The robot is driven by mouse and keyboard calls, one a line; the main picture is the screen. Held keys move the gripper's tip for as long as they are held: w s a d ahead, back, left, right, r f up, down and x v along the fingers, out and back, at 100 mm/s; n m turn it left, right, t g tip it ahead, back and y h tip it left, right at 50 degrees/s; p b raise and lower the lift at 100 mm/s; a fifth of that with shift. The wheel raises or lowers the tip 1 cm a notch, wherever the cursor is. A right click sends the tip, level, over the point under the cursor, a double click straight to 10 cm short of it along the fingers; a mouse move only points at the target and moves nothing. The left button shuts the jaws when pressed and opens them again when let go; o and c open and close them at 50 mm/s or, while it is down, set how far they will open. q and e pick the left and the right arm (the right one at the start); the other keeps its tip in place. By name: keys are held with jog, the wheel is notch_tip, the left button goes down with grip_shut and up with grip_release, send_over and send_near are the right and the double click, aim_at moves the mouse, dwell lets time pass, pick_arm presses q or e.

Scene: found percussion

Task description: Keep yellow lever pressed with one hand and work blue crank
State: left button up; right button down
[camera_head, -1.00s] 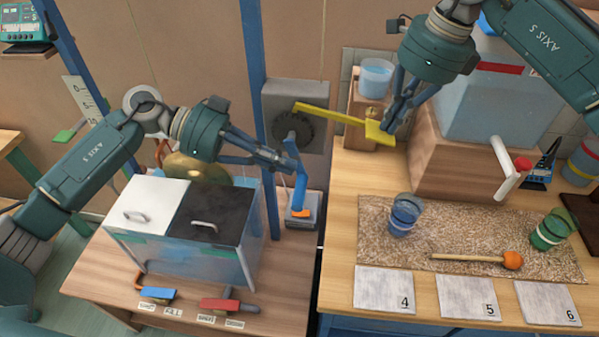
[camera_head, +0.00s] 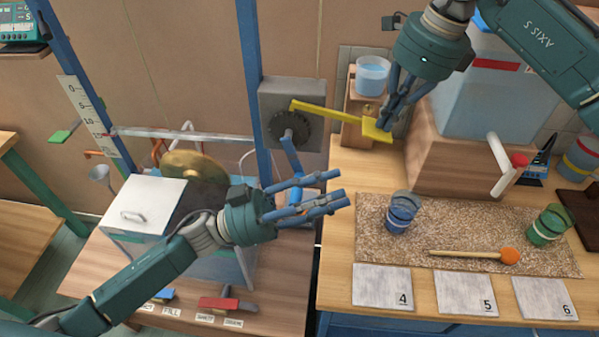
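The yellow lever (camera_head: 325,113) runs from the dark hub area at the wall to a flat paddle on its right. My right gripper (camera_head: 388,124) is at this paddle, its fingers pointing down and touching or almost touching it. Its fingers are bunched, and I cannot tell whether they are shut. The blue crank (camera_head: 291,156) hangs down from the dark round hub (camera_head: 289,127) on a grey box. Its lower end is partly hidden behind my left gripper (camera_head: 342,188). That gripper is open and empty, its fingers pointing right, in front of the crank's lower part.
A clear tank with a white lid (camera_head: 146,204) and a brass disc (camera_head: 194,172) stand left. A blue upright post (camera_head: 250,75) is left of the crank. On the right table are a blue cup (camera_head: 402,212), a green cup (camera_head: 549,226) and an orange-headed mallet (camera_head: 509,255).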

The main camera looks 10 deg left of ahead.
pick_arm(q)
jog(key=s+d+f+n+t+y, duration=0.1)
jog(key=d+f+n+t+y, duration=0.1)
jog(key=f+n+t+y, duration=0.1)
jog(key=s+d+f+n+t+y, duration=0.1)
jog(key=d+f+n+t+y, duration=0.1)
jog(key=f+n+y, duration=0.2)
jog(key=s+d+f+n+t+y, duration=0.1)
jog(key=d+f+n+t+y, duration=0.1)
jog(key=f+n+t+y, duration=0.1)
notch_tip(320, 180, down, 3)
jog(key=shift+r+n+t+y, duration=0.15)
jog(key=shift+n+t+y, duration=0.15)
jog(key=shift+n+y, duration=0.15)
jog(key=s+a+r+n+t+y, duration=0.1)
jog(key=a+r+n+t+y, duration=0.1)
jog(key=a+n+y, duration=0.5)
jog(key=n+t+y, duration=0.2)
jog(key=y, duration=0.1)
send_near(300, 174)
jog(key=shift+y, duration=0.35)
jog(key=w, duration=0.6)
jog(key=w+f, duration=0.1)
jog(key=w, duration=0.2)
jog(key=shift+w+d, duration=0.15)
jog(key=shift+w, duration=0.85)
jog(key=shift+f, duration=0.1)
grip_shut()
